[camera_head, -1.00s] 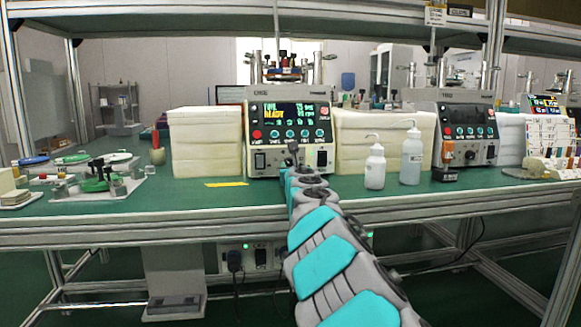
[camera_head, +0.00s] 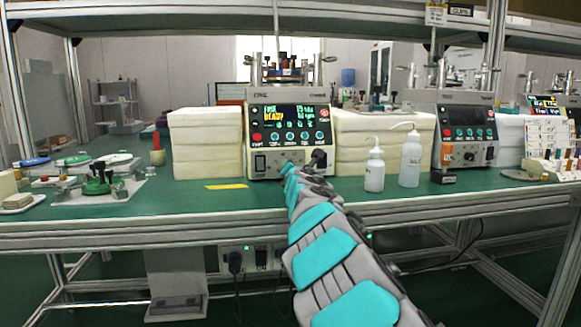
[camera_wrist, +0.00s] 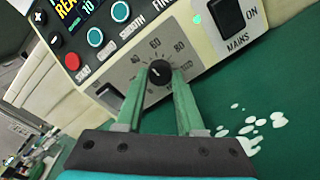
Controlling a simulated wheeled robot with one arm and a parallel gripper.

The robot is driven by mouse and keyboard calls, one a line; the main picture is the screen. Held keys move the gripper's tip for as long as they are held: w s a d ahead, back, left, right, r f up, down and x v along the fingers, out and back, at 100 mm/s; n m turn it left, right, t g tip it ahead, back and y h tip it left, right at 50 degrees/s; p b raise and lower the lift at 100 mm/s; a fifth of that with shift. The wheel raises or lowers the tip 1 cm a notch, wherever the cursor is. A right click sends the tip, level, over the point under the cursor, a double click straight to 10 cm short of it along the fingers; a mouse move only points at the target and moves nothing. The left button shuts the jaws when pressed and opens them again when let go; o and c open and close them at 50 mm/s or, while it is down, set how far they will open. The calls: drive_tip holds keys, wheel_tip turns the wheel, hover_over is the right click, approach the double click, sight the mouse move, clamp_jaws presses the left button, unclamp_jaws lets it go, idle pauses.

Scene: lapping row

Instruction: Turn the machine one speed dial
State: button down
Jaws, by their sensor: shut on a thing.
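The machine (camera_head: 262,140) in the middle of the bench has a lit screen with a row of teal buttons below it. In the wrist view its speed dial (camera_wrist: 159,72) is a black round knob with a pale pointer mark, on a grey scale plate where 40, 60, 80 and 100 can be read. My gripper (camera_wrist: 160,82) has its two green fingers shut on the dial, one on each side.
A black MAINS switch (camera_wrist: 226,18) sits right of the dial, and a red button (camera_wrist: 72,61) is on its left. Two white bottles (camera_head: 411,158) stand right of my arm. White block stacks (camera_head: 207,145) flank the machine. White spots lie on the green bench top.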

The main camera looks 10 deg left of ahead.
drive_tip(key=m, duration=0.3)
drive_tip(key=shift+m+p, duration=0.3)
drive_tip(key=m, duration=0.4)
drive_tip(key=shift+y+p, duration=0.3)
drive_tip(key=shift+p, duration=0.05)
drive_tip(key=m, duration=0.4)
drive_tip(key=shift+m+p, duration=0.3)
drive_tip(key=shift+p, duration=0.05)
drive_tip(key=shift+m+y, duration=0.3)
drive_tip(key=shift+m, duration=1)
drive_tip(key=shift+d, duration=0.1)
drive_tip(key=c, duration=0.5)
unclamp_jaws()
